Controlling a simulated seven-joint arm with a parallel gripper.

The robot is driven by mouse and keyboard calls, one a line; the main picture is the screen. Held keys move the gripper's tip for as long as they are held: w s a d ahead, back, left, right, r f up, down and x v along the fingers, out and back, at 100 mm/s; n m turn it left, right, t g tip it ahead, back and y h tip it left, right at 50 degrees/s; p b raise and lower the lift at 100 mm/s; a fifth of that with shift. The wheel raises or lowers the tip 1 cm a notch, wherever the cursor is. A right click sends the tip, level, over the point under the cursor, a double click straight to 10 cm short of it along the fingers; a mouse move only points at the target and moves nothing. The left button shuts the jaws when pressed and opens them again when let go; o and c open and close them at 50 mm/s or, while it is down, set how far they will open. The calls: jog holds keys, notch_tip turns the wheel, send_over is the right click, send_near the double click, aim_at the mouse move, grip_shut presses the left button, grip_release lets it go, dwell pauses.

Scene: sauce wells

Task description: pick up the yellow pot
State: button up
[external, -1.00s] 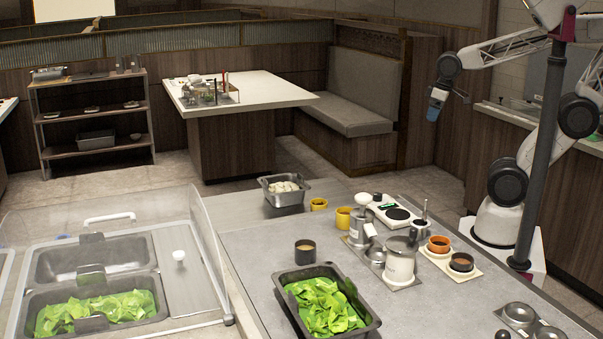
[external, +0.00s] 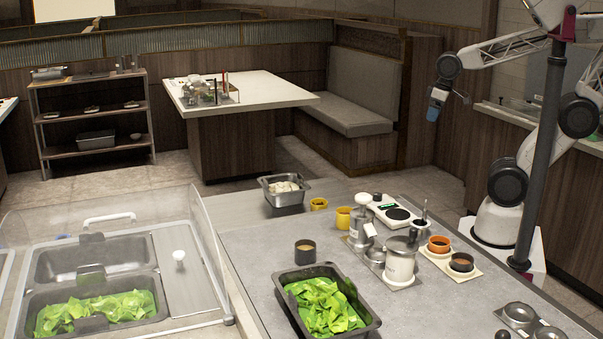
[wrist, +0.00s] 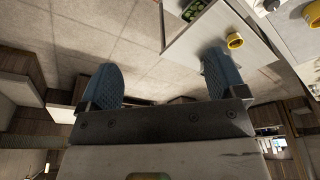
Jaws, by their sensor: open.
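Two yellow pots stand near the far edge of the grey counter. One is a low yellow pot (external: 318,204) beside the metal pan, and the other is a taller yellow pot (external: 343,217) just left of a metal dispenser. One yellow pot (wrist: 235,41) shows at the upper right in the wrist view, with part of another yellow thing (wrist: 316,47) at the right edge. My gripper (external: 435,106) is high above and right of the counter, well away from both pots. In the wrist view its blue fingers (wrist: 160,78) are wide apart with nothing between them.
A metal pan with pale food (external: 284,201) stands left of the pots. Dispensers (external: 400,265), a scale (external: 396,213), an orange-rimmed pot (external: 438,245) and a dark cup (external: 305,252) crowd the counter. A dark pole (external: 540,150) rises at right. Air above the counter is clear.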

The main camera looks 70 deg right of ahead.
jog(key=shift+a, duration=0.1)
jog(key=m+g+y, duration=0.7)
jog(key=m+y, duration=0.6)
send_near(345, 208)
jog(key=x, duration=0.4)
jog(key=shift+s+a+f, duration=0.1)
jog(key=shift+s+a, duration=0.05)
jog(key=shift+a, duration=0.2)
jog(key=shift+a+f+m, duration=0.1)
jog(key=shift+m, duration=0.2)
jog(key=shift+x, duration=1.25)
jog(key=shift+a, duration=0.1)
jog(key=shift+x, duration=2.55)
